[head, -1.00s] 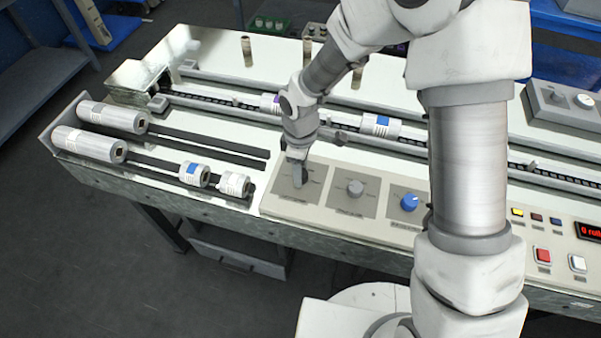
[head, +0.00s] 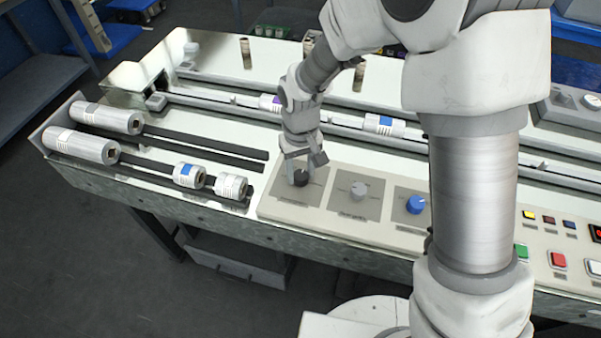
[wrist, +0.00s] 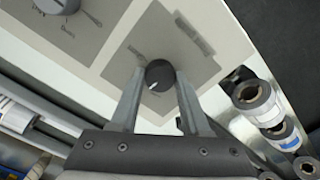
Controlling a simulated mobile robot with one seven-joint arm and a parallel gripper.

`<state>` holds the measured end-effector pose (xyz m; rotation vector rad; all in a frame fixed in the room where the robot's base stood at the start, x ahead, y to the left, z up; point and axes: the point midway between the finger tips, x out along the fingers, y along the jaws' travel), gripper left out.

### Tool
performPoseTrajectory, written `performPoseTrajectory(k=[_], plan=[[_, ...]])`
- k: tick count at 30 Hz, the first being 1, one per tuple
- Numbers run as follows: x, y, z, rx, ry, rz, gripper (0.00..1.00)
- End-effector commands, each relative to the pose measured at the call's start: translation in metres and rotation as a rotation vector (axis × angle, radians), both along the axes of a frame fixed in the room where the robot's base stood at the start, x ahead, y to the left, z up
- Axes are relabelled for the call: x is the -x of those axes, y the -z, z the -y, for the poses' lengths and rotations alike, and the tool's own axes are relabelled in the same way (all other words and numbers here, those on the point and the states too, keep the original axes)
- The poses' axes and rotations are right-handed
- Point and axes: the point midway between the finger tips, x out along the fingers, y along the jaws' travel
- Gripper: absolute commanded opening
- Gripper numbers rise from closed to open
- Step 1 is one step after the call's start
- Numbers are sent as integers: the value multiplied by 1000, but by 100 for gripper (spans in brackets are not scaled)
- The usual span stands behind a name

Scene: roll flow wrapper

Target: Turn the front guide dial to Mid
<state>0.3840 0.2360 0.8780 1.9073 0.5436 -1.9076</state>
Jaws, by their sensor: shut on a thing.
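A dark round dial (head: 301,179) stands on the leftmost grey plate of the control panel. It also shows in the wrist view (wrist: 160,74), with a white pointer line toward the lower left of the picture. My gripper (head: 302,172) is down at this dial, with a finger on either side of it. In the wrist view my gripper (wrist: 160,78) is shut on the dial's sides. The lettering around the dial is too blurred to read, so I cannot tell which mark the pointer meets.
A grey dial (head: 360,190) and a blue dial (head: 415,204) sit to the right on the same panel. Silver rollers (head: 84,145) and small labelled rolls (head: 231,186) lie to the left. Coloured push buttons (head: 558,259) are at the right.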

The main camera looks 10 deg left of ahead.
Motion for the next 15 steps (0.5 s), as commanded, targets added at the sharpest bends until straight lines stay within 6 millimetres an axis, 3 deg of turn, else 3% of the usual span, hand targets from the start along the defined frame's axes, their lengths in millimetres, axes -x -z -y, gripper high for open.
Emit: performPoseTrajectory(k=[15], plan=[[0,0,0,0,320,0,0]])
